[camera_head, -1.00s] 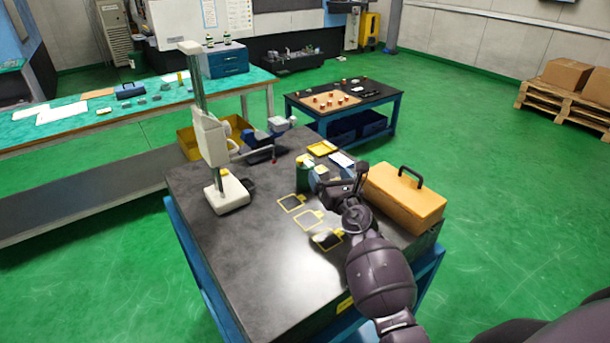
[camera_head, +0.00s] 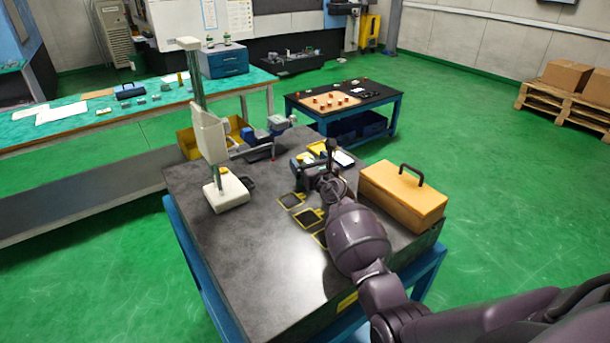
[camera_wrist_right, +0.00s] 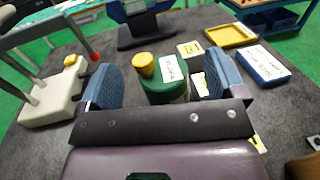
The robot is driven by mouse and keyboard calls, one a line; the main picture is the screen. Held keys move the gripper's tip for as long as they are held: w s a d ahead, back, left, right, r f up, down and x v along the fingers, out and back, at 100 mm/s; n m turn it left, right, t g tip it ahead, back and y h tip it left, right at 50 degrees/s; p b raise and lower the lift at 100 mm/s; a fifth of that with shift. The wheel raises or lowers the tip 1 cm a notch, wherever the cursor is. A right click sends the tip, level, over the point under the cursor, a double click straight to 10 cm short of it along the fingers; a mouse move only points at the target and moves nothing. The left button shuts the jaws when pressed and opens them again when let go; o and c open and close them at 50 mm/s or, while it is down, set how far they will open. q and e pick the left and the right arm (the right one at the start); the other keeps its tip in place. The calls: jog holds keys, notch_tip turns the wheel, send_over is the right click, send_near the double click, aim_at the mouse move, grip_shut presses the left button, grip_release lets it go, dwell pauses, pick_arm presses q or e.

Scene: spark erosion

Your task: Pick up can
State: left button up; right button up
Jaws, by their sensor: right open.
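The green can (camera_wrist_right: 169,85) with a yellow cap and a white label stands upright on the dark table in the wrist view. My right gripper (camera_wrist_right: 161,75) is open, with one blue-grey finger pad on each side of the can in that picture. I see gaps beside the can; I cannot tell how deep it sits between the fingers. In the head view my right gripper (camera_head: 312,167) is over the table and largely hides the can. My left gripper is not in view.
An orange toolbox (camera_head: 400,200) stands right of my arm. A white stand (camera_head: 226,190) with a post is at the left. A yellow tray (camera_wrist_right: 231,35) and a blue-and-white box (camera_wrist_right: 263,65) lie beyond the can. The table's front left is clear.

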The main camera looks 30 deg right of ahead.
jog(key=shift+w+f+b, duration=0.1)
jog(key=shift+w+b, duration=0.25)
jog(key=shift+w, duration=1.05)
jog(key=c, duration=1.6)
jog(key=shift+o, duration=0.2)
jog(key=shift+d+r, duration=0.1)
jog(key=shift+r, duration=0.1)
